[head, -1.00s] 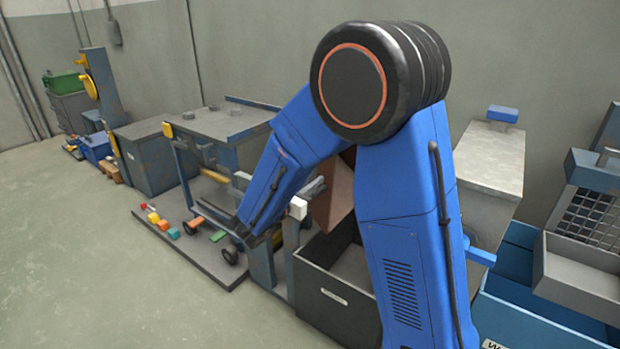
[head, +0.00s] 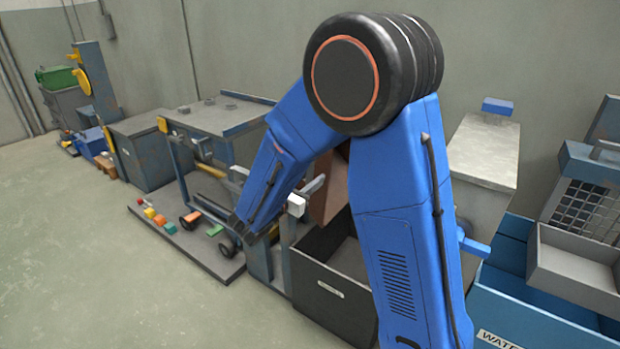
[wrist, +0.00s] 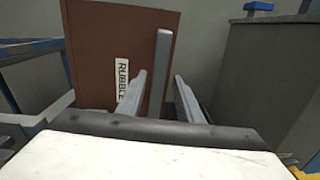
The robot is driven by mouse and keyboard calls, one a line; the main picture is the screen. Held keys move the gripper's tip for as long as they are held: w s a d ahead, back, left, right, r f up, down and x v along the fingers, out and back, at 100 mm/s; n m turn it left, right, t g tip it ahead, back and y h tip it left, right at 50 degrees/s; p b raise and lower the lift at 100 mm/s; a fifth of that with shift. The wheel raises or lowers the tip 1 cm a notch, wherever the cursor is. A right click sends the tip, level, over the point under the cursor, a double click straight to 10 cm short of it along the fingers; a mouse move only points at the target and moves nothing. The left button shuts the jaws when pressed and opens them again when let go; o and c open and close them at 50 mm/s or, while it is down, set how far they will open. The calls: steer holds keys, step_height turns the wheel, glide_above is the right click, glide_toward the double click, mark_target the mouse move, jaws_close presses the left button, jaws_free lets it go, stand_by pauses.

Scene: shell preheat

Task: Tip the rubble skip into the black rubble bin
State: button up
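The brown rubble skip (head: 328,192) is mostly hidden behind my blue arm in the head view. It looks tilted above the black rubble bin (head: 322,290), whose open top shows. In the wrist view the skip (wrist: 97,55) fills the left middle, its RUBBLE label reading sideways. A grey upright bar (wrist: 162,60) stands in front of the skip. My gripper (wrist: 160,76) has its two fingers apart, one on each side of that bar, with gaps visible. In the head view my gripper (head: 316,186) is beside the skip, partly hidden.
A blue water tub (head: 510,315) and a grey tray (head: 575,265) stand at the right. A low platform (head: 205,250) with small coloured blocks (head: 160,219) lies left of the bin. Grey cabinets (head: 150,150) line the wall. The floor at the left is clear.

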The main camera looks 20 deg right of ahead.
steer(key=v, duration=1.7)
steer(key=shift+a, duration=0.15)
steer(key=shift+s, duration=0.1)
stand_by(0.5)
steer(key=s+d+m+g+y, duration=0.2)
steer(key=s+d+m+g, duration=0.35)
steer(key=d, duration=0.35)
steer(key=s+d+m+g+y, duration=0.2)
steer(key=s+d+m+g, duration=0.25)
steer(key=s+d, duration=0.35)
steer(key=s+r+m+t+y, duration=0.1)
steer(key=s+m+t+y, duration=0.3)
steer(key=s+m+y, duration=0.6)
steer(key=s+m, duration=0.2)
steer(key=m, duration=0.2)
steer(key=shift+a+r+y, duration=0.25)
steer(key=shift+r+y, duration=0.05)
steer(key=shift+r, duration=0.05)
